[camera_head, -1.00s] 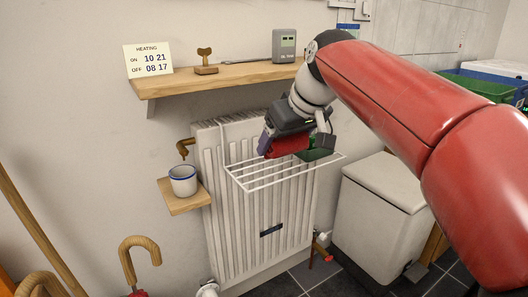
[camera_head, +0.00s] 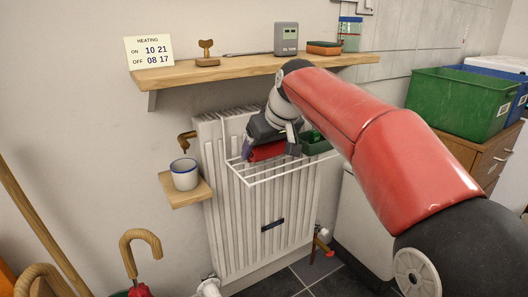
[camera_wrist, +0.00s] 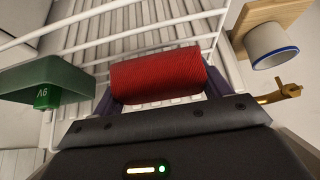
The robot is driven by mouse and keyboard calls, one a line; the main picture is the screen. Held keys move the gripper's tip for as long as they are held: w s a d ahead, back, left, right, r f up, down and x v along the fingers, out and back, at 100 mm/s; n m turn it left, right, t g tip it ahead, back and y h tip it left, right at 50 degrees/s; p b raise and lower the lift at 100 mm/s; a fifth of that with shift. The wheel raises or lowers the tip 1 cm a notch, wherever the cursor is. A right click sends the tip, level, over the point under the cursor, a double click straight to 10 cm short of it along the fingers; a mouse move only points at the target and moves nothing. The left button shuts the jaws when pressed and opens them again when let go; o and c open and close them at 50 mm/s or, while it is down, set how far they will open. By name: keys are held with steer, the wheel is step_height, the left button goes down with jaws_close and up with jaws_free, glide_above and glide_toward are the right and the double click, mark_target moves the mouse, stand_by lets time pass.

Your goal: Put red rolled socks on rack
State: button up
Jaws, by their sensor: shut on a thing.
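The red rolled socks (camera_head: 267,151) are a red ribbed roll held between the jaws of my gripper (camera_head: 262,149). In the wrist view the socks (camera_wrist: 158,76) sit crosswise between the two purple-grey fingers. The rack (camera_head: 285,174) is a white wire frame hung on the front of the radiator. The socks are over its rear part, close to the wires. In the wrist view the rack's wires (camera_wrist: 150,37) run behind the socks. I cannot tell whether the socks touch them.
A green holder (camera_head: 316,145) is at the rack's right rear, beside my gripper. A mug (camera_head: 184,175) stands on a small wooden bracket (camera_head: 182,201) to the left. A wooden shelf (camera_head: 245,76) holding several things is above. The rack's front part is bare.

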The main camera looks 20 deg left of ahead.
steer(key=shift+w+a+f, duration=0.15)
steer(key=shift+f, duration=0.15)
steer(key=shift+f, duration=0.2)
steer(key=o, duration=1)
steer(key=shift+r, duration=0.1)
steer(key=shift+r, duration=0.2)
steer(key=p+v, duration=0.2)
steer(key=v, duration=1)
